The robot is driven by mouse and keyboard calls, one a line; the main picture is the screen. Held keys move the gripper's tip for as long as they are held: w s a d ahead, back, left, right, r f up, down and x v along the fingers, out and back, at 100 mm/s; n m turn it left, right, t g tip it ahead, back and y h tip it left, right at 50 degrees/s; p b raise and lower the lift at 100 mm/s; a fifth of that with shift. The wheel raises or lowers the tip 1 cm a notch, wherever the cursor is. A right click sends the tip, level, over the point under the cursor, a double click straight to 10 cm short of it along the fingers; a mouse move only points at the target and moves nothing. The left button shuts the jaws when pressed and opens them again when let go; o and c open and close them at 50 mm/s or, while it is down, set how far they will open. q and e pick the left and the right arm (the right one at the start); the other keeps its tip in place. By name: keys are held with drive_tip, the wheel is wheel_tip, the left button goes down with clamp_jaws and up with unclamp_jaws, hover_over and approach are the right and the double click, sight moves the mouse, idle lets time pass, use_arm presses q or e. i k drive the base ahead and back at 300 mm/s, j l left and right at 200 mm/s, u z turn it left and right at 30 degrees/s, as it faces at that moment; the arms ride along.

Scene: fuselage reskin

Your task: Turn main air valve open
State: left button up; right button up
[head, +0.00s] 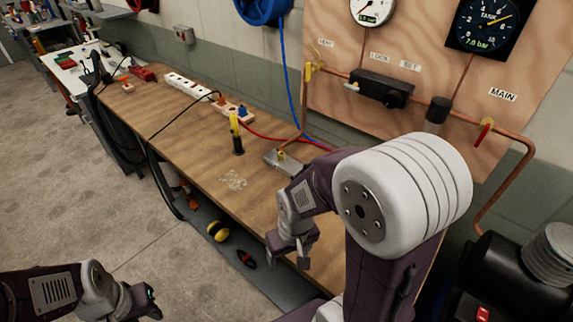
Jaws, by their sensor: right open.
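The main air valve has a red lever (484,132) on the copper pipe at the right of the wooden panel, below the MAIN label (503,95). The lever hangs down and slightly left, across the pipe. My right gripper (303,250) is open and empty over the bench's front edge, well left of and below the valve. The large white joint of my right arm stands between them in the picture. My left gripper (150,302) is low at the bottom left, far from the valve; its jaw opening is unclear.
The wooden panel (420,45) carries two gauges, a dark regulator (382,89) and a yellow VENT valve handle (308,72). The bench (190,140) holds a yellow-and-black tool (237,133), power strips, a metal block and hoses. A black machine (505,275) stands at lower right.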

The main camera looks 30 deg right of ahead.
sight(485, 130)
drive_tip(key=z, duration=2.4)
drive_tip(key=i+j+z, duration=0.2)
drive_tip(key=j, duration=0.2)
drive_tip(key=k, duration=0.1)
